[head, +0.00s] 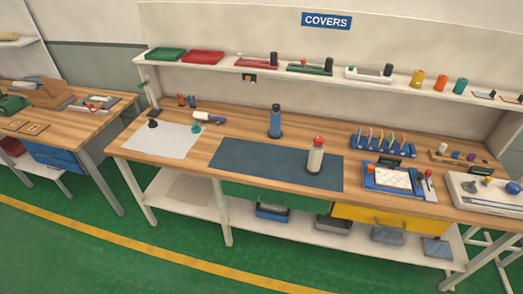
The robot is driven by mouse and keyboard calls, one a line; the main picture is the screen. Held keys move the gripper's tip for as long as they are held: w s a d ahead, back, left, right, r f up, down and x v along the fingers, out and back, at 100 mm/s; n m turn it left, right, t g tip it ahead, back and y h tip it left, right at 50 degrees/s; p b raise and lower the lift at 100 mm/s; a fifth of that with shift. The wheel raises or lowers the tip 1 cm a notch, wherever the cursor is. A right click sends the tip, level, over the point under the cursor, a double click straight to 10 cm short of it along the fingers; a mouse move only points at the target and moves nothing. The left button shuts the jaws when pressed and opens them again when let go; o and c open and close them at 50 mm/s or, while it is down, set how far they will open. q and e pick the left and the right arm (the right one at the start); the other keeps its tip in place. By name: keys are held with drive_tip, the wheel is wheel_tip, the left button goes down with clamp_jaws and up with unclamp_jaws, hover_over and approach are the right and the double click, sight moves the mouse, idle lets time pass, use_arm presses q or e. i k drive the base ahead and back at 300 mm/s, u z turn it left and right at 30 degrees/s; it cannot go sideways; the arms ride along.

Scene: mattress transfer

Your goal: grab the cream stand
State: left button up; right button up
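A cream upright cylinder with a red top (315,159) stands on a dark round base, near the right part of the dark blue mat (240,164) on the wooden workbench. It is the cream stand-like thing I see. A similar blue cylinder (275,121) stands behind it and to the left, at the back edge of the mat. Neither of my grippers is in view.
A grey sheet (168,140) lies left of the mat. A blue tray with a white pad (393,179) and a rack of coloured tools (385,141) are to the right. A shelf (340,78) runs above. Green floor (130,255) is clear in front.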

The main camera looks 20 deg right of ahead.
sight(313, 168)
drive_tip(key=u, duration=0.5)
drive_tip(key=i, duration=1.45)
drive_tip(key=z, duration=0.35)
